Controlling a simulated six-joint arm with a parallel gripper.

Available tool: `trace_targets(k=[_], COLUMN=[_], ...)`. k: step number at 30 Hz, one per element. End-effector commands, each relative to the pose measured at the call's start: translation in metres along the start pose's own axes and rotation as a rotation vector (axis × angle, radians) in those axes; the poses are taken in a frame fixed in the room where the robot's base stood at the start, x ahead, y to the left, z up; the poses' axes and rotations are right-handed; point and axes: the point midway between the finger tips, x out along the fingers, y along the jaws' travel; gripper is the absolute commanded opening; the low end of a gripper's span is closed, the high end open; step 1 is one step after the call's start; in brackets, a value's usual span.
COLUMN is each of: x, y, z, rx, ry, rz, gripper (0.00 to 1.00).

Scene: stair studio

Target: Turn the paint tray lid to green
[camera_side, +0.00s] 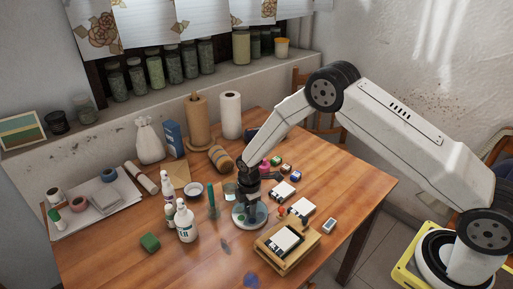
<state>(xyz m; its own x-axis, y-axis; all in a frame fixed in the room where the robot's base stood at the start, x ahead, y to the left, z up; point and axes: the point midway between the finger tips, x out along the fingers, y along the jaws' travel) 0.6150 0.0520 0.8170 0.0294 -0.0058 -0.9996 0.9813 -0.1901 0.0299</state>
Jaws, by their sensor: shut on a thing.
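The round paint tray (242,222) lies flat on the wooden table, with a pale, grey-green lid on top. My gripper (252,202) points straight down over the tray from above. It is shut on the paint tray lid near its middle, and the fingertips hide the part that they hold. A darker green patch shows beside the fingers. The colour marks on the tray are too small to read, so I cannot tell which colour the lid points to.
A white bottle (186,225) and a green pen-like thing (211,199) stand to the left. Small coloured blocks (285,168) lie behind.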

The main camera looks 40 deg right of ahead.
Motion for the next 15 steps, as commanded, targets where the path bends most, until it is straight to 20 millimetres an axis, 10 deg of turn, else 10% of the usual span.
trace_targets(k=[15], x=[-0.0003], y=[0.0001], z=[-0.0001], rx=[-0.035], ry=[0.002], rz=[0.000], gripper=[0.00])
